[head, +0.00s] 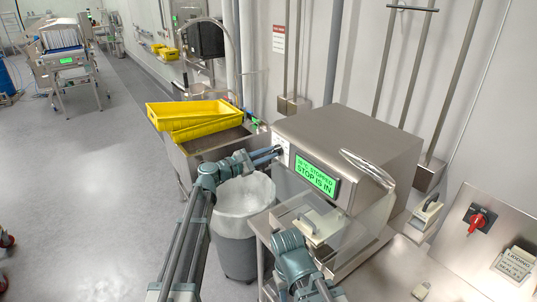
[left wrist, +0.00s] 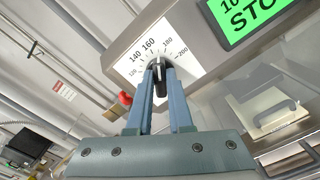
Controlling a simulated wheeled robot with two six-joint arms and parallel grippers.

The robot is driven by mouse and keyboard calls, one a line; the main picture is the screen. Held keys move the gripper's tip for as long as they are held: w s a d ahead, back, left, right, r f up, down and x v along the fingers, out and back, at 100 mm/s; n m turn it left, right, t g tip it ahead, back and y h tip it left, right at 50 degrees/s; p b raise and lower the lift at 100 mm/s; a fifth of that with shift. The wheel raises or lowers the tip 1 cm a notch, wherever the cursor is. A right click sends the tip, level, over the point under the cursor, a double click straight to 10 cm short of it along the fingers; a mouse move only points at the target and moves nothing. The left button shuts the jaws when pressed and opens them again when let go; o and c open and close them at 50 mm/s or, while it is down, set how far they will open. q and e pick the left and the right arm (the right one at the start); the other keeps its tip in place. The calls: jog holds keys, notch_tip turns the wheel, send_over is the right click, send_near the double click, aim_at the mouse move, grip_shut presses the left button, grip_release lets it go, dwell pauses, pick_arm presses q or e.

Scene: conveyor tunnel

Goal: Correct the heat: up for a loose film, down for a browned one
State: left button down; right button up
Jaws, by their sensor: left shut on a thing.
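The heat dial is a white scale (left wrist: 178,58) on the steel tunnel's housing (head: 335,130), marked from 120 to 200. Its dark knob (left wrist: 159,70) sits between my left fingertips, with its white mark pointing up between 160 and 180. My left gripper (head: 276,153) is shut on the knob; it also shows in the left wrist view (left wrist: 159,80). The green display (head: 316,180) reads STOPPED and STOP IS IN; its temperature is too small to read surely. My right gripper is out of view.
A grey bin with a clear liner (head: 243,196) stands below my left arm. Yellow crates (head: 195,115) rest on a steel stand behind it. A panel with a red switch (head: 476,222) is at the right. Open floor lies left.

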pick_arm(q)
jog(key=c, duration=0.8)
grip_release()
jog(key=shift+s+a, duration=0.1)
jog(key=v, duration=1.3)
jog(key=shift+s+a, duration=0.2)
jog(key=shift+a, duration=0.05)
